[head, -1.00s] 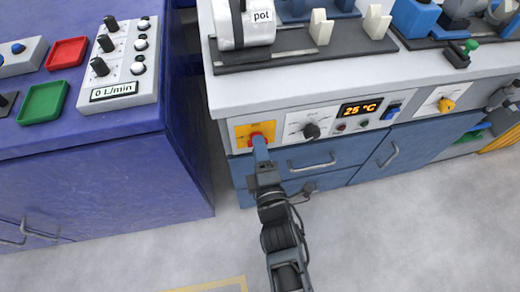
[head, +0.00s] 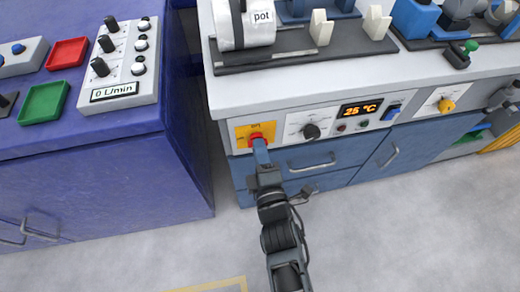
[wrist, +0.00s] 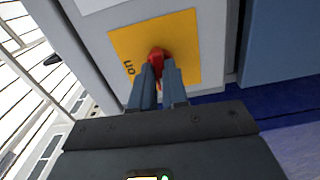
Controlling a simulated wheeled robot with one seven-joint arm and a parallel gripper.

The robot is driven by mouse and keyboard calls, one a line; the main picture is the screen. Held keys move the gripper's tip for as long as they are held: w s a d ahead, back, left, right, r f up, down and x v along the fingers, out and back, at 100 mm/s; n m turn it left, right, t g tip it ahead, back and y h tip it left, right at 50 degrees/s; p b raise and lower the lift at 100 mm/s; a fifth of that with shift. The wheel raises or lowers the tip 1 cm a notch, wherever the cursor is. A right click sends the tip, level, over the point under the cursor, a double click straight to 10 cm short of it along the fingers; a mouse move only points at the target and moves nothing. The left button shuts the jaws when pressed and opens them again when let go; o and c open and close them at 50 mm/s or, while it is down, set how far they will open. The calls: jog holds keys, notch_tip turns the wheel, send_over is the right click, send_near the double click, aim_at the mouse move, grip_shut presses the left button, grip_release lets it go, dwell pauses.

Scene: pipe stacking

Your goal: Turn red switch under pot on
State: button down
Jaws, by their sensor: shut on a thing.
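The red switch (head: 256,137) is a small red knob on a yellow plate (head: 242,131) at the left end of the cabinet front. The white pot (head: 243,27), labelled "pot", is on the counter above it. My gripper (head: 259,144) reaches up to the switch from below. In the wrist view the red switch (wrist: 155,57) sits between the tips of my gripper (wrist: 157,68), which is shut on it. The word "on" shows at the left side of the yellow plate (wrist: 185,35). The fingers hide part of the knob.
Right of the switch are a black dial (head: 311,131), a display reading 25 °C (head: 361,108) and a yellow knob (head: 446,105). Drawer handles (head: 312,164) stick out below. A blue cabinet (head: 95,180) stands close on the left. The floor in front is clear.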

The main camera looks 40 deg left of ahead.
jog(key=shift+f+m+p, duration=0.1)
jog(key=shift+m+p, duration=1.55)
jog(key=shift+m, duration=6.95)
jog(key=c, duration=1.1)
grip_release()
jog(key=shift+c, duration=0.2)
jog(key=p+v, duration=0.2)
jog(key=v, duration=0.6)
